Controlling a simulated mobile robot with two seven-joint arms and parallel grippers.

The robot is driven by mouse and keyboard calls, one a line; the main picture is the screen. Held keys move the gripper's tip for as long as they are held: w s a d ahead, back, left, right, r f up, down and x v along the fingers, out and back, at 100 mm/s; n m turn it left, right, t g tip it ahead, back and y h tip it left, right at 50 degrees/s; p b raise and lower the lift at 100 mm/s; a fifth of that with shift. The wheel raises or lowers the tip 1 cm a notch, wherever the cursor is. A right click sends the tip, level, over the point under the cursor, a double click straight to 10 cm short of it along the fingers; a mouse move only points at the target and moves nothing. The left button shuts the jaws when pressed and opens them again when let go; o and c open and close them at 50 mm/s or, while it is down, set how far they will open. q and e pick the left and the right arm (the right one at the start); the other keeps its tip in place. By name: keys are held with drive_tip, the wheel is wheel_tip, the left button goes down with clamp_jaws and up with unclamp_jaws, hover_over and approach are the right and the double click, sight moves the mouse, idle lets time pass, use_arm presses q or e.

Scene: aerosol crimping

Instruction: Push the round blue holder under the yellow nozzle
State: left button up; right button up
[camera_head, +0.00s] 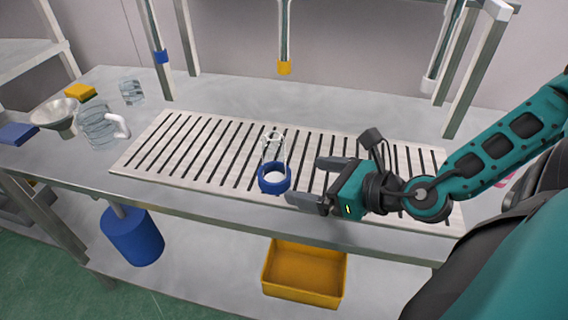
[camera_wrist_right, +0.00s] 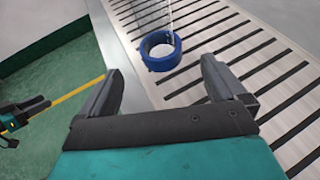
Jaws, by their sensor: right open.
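The round blue holder (camera_head: 274,184) stands on the slatted track (camera_head: 205,158) near its front edge, with a clear glass bottle (camera_head: 273,147) upright in it. The yellow nozzle (camera_head: 284,68) hangs at the back, behind and slightly right of the holder. My right gripper (camera_head: 310,180) is open and empty, just to the right of the holder and apart from it. In the right wrist view the holder (camera_wrist_right: 160,50) lies ahead of the open fingers (camera_wrist_right: 165,85), with nothing between them.
A blue nozzle (camera_head: 161,57) hangs left and a white one (camera_head: 428,85) right. A glass jug (camera_head: 97,126), a metal funnel (camera_head: 56,114), a glass beaker (camera_head: 131,92) and sponges stand at the left. A yellow bin (camera_head: 304,272) sits on the lower shelf. The slats behind the holder are clear.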

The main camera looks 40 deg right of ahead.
sight(284, 175)
drive_tip(key=b+x, duration=0.1)
drive_tip(key=x, duration=0.1)
drive_tip(key=b+x, duration=0.2)
drive_tip(key=shift+w+f, duration=0.25)
drive_tip(key=shift+f, duration=0.15)
drive_tip(key=shift+w+a+f+b, duration=0.15)
drive_tip(key=shift+w+b, duration=0.25)
drive_tip(key=shift+w, duration=0.3)
drive_tip(key=shift+w+a+f, duration=0.15)
drive_tip(key=shift+w+a, duration=0.15)
drive_tip(key=shift+w, duration=0.3)
drive_tip(key=shift+w+a+f, duration=0.1)
drive_tip(key=shift+w+f, duration=0.1)
drive_tip(key=shift+w, duration=0.4)
drive_tip(key=shift+w+a+f, duration=0.25)
drive_tip(key=shift+w, duration=0.2)
